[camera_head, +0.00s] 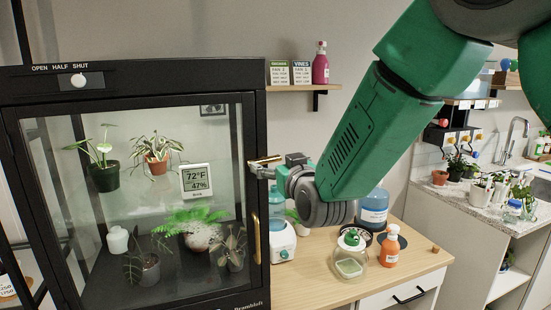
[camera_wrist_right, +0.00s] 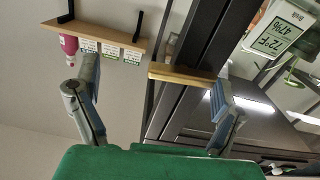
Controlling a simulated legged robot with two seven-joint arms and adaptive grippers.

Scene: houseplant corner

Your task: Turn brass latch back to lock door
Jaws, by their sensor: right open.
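The black glass-fronted cabinet door (camera_head: 130,190) looks shut in the head view. The brass latch (camera_head: 265,160) is a short bar at the door's upper right edge, lying roughly horizontal. It also shows in the right wrist view (camera_wrist_right: 182,75), between and just beyond the fingers. My right gripper (camera_head: 272,169) is at the latch, coming from the right. In the right wrist view, my right gripper (camera_wrist_right: 155,92) has its two fingers wide apart with nothing held between them. Whether a finger touches the latch cannot be told. My left gripper is not in view.
A brass door handle (camera_head: 256,238) stands below the latch. The wooden counter (camera_head: 310,285) holds a glass jar (camera_head: 350,262), an orange bottle (camera_head: 390,247) and a blue jug (camera_head: 374,210).

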